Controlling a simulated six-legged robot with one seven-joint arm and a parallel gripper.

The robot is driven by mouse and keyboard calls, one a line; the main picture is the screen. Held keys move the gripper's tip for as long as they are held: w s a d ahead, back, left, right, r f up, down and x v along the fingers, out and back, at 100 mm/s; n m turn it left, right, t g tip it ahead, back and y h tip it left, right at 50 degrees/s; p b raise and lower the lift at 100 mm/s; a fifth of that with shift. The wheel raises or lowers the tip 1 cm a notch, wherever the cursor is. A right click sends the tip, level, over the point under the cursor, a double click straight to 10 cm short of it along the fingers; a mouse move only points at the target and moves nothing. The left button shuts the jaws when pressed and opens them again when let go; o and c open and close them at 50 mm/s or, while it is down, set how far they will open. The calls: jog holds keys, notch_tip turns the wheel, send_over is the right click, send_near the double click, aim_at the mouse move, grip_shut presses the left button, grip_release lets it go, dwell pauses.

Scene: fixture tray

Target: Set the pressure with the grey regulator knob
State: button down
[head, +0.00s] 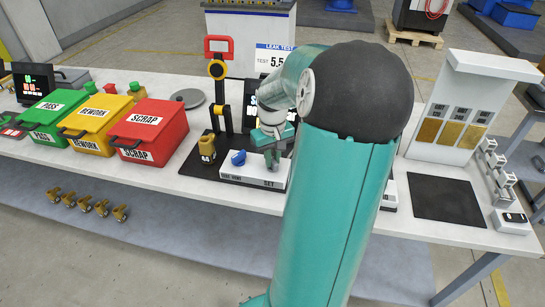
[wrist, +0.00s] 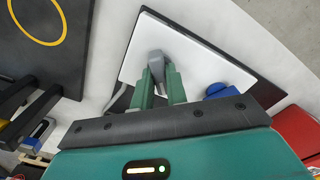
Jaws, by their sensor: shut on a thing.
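The grey regulator knob (wrist: 155,60) stands on a white panel (wrist: 190,62) and shows just beyond my fingertips in the wrist view. My gripper (wrist: 160,78) is shut on it, with the green fingers on either side. In the head view my gripper (head: 272,157) points down at the right part of the white panel (head: 255,179), near its SET label; there my fingers and arm mostly hide the grey knob. A blue knob (head: 238,157) sits to its left on the same panel and also shows in the wrist view (wrist: 220,91).
A brass fitting (head: 207,150) stands left of the panel, by a black and red stand (head: 219,84). Green (head: 55,110), yellow (head: 97,125) and red (head: 150,128) bins fill the left. A LEAK TEST sign (head: 275,57) and a partly hidden dark screen (head: 252,105) are behind my gripper.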

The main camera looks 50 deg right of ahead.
jog(key=m, duration=0.6)
jog(key=shift+m, duration=0.3)
jog(key=m, duration=0.7)
dwell(0.4)
jog(key=c, duration=1.4)
grip_release()
